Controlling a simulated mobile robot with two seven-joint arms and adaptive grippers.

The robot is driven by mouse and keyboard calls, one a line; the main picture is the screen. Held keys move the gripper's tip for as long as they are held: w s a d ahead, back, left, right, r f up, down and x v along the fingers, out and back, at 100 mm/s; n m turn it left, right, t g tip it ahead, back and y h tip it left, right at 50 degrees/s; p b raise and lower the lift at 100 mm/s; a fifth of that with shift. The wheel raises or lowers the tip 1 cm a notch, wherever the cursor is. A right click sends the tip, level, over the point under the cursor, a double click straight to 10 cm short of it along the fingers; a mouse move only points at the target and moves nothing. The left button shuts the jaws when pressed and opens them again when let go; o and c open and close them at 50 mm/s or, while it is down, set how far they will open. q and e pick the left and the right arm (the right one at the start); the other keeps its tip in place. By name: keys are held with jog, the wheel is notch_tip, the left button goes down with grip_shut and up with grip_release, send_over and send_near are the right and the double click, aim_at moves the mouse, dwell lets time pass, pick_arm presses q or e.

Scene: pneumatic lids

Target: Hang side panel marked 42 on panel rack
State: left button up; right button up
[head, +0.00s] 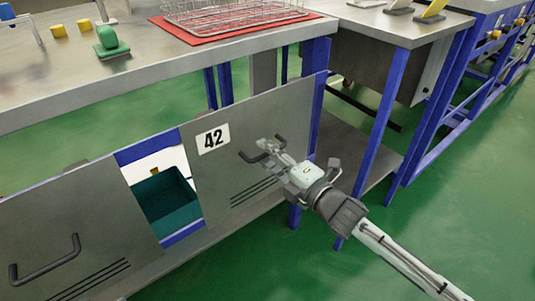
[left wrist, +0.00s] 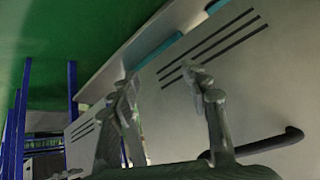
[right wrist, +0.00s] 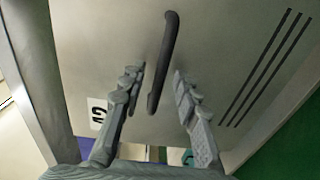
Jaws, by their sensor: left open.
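The grey side panel marked 42 (head: 222,165) stands upright under the bench, with a white label (head: 213,139), a dark handle (head: 248,160) and slots at its lower edge. My right gripper (head: 270,150) is at this handle. In the right wrist view, my right gripper's fingers (right wrist: 158,82) are apart, with the dark handle (right wrist: 168,50) showing between them; contact is not clear. My left gripper (left wrist: 165,90) is open and empty in the left wrist view, beside a slotted panel with a dark handle (left wrist: 265,146). It is outside the head view. No panel rack is identifiable.
A second grey panel (head: 75,230) with a dark handle (head: 45,262) stands at the left. Between the panels is an opening with a teal bin (head: 168,203). Above, the bench top (head: 90,75) holds a wire basket (head: 230,12) on a red mat.

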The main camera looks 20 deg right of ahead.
jog(key=shift+f, duration=0.2)
jog(key=v, duration=1.2)
jog(key=s+d+f+m+g+h+p, duration=0.1)
jog(key=d+f+m+g+h+p, duration=0.2)
jog(key=f+m, duration=0.35)
jog(key=s+d+f+m+g+h+p, duration=0.1)
jog(key=s+d+f+m+g+h, duration=0.15)
jog(key=d+f+m+h, duration=0.3)
pick_arm(q)
jog(key=s+a+f+g+p, duration=0.1)
jog(key=s+a+f+g, duration=0.1)
jog(key=f, duration=0.4)
jog(key=s+a+f+g+y+p, duration=0.1)
jog(key=s+a+f+g, duration=0.1)
jog(key=f, duration=0.4)
jog(key=shift+s+a+f+n+g, duration=0.2)
jog(key=shift+s+a+n+g, duration=0.1)
jog(key=shift+s+a+n, duration=0.15)
pick_arm(e)
jog(key=s+a+f+m+g, duration=0.2)
jog(key=s+f+m+g, duration=0.5)
jog(key=s, duration=0.4)
notch_tip(320, 180, down, 3)
jog(key=shift+a+r+m+g+y, duration=0.15)
jog(key=shift+a+m+g+y, duration=0.25)
jog(key=shift+m, duration=0.4)
jog(key=shift+w, duration=0.1)
